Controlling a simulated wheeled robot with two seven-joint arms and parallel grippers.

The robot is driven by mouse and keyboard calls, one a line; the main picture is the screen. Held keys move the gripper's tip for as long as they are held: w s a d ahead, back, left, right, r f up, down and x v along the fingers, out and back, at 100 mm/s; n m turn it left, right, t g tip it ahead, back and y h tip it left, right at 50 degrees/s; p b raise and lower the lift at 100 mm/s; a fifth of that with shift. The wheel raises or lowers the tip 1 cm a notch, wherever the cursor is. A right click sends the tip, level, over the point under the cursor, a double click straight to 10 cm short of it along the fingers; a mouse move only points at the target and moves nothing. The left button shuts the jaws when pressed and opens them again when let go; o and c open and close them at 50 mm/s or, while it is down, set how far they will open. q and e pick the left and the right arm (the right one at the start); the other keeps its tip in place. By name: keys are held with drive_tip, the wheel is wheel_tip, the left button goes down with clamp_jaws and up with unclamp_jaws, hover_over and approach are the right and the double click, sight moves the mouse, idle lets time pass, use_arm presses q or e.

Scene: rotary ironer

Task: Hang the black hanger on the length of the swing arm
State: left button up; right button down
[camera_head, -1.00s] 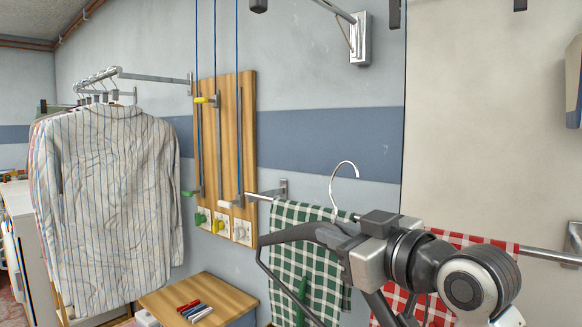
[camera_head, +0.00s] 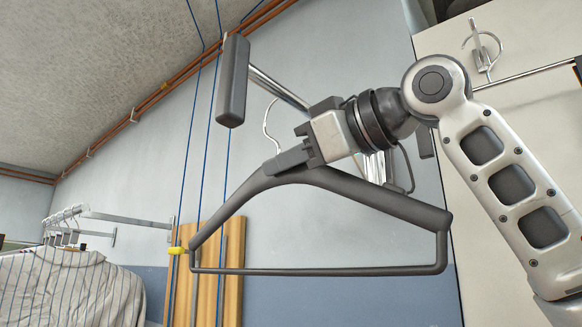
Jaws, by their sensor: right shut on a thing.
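The black hanger (camera_head: 330,272) hangs from my right gripper (camera_head: 290,161), which is shut on it at the neck. Its long bottom bar is nearly level and its silver hook (camera_head: 266,128) points up, left of the gripper. The swing arm (camera_head: 278,87) is a chrome rod with a dark block (camera_head: 233,82) at its free end, running back right toward the wall. My gripper and wrist hide part of the rod. The hook's top shows just under the rod; I cannot tell their distance in depth. My left gripper is not in view.
A rail with striped shirts (camera_head: 70,285) is at the lower left. A wooden board (camera_head: 228,270) with blue cords stands on the wall behind the hanger. A chrome wall hook (camera_head: 483,48) is at the upper right. Copper pipes (camera_head: 140,110) run along the ceiling edge.

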sight(324, 174)
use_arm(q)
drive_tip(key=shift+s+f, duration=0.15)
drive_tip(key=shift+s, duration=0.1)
use_arm(e)
drive_tip(key=shift+f+v, duration=0.2)
drive_tip(key=shift+v, duration=1.7)
drive_tip(key=shift+s+d+f+b, duration=0.2)
drive_tip(key=shift+f+b, duration=0.15)
drive_tip(key=shift+b, duration=0.15)
drive_tip(key=shift+s+d+f+b, duration=0.15)
drive_tip(key=shift+f+b, duration=0.15)
drive_tip(key=shift+b, duration=0.15)
drive_tip(key=shift+s+d+f+b, duration=0.1)
drive_tip(key=shift+d+f+b, duration=0.1)
drive_tip(key=shift+f+b, duration=0.15)
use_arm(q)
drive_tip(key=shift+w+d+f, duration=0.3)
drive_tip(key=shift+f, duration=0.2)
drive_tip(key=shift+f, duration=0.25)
use_arm(e)
drive_tip(key=shift+f, duration=0.45)
drive_tip(key=c, duration=1.3)
unclamp_jaws()
